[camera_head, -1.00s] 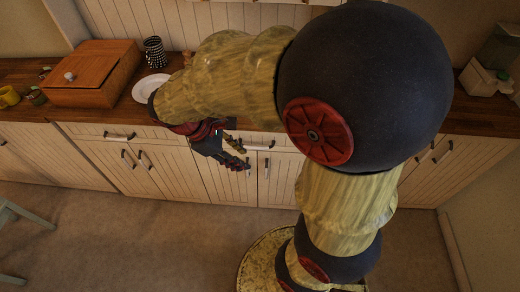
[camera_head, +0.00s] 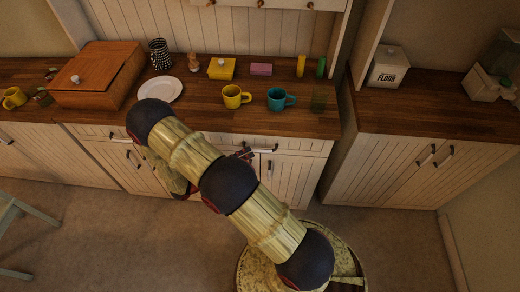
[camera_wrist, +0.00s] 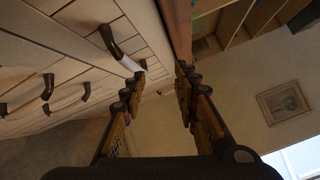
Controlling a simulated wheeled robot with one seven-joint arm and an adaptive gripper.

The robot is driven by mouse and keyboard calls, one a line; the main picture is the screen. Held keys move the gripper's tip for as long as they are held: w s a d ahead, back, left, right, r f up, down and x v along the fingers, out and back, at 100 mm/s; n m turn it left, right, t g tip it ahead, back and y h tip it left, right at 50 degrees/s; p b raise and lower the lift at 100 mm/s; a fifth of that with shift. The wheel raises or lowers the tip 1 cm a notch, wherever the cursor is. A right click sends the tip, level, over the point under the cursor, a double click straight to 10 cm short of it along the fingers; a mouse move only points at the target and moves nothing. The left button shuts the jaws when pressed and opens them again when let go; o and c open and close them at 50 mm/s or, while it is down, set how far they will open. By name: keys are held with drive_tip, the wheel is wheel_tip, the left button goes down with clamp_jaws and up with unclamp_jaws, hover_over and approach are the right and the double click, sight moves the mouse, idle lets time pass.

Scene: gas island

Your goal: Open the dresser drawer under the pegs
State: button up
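The dresser (camera_head: 250,118) has a row of pegs (camera_head: 260,3) on its panelled back above the worktop. Its pale drawer front (camera_head: 300,145) lies under the worktop and looks shut, with a dark and light bar handle (camera_head: 264,150). In the wrist view, a bar handle (camera_wrist: 122,50) on the pale panelled front is just left of and beyond the fingertips. My gripper (camera_wrist: 158,78) is open, with an empty gap between its fingers, and no grasp shows. In the head view my arm hides most of the gripper, near the drawer handle.
The worktop holds a yellow mug (camera_head: 233,97), a teal mug (camera_head: 279,99), a plate (camera_head: 160,89) and a wooden box (camera_head: 95,75). More handled doors (camera_head: 290,178) lie below. A flour canister (camera_head: 389,67) stands right. A chair (camera_head: 12,218) stands at left.

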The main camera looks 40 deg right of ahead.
sight(260, 150)
wheel_tip(260, 150, down, 5)
drive_tip(key=n+t+h, duration=0.2)
drive_tip(key=n, duration=0.2)
drive_tip(key=shift+b+x, duration=0.35)
drive_tip(key=shift+x, duration=3.7)
drive_tip(key=shift+w+f, duration=0.15)
drive_tip(key=shift+c, duration=0.9)
clamp_jaws()
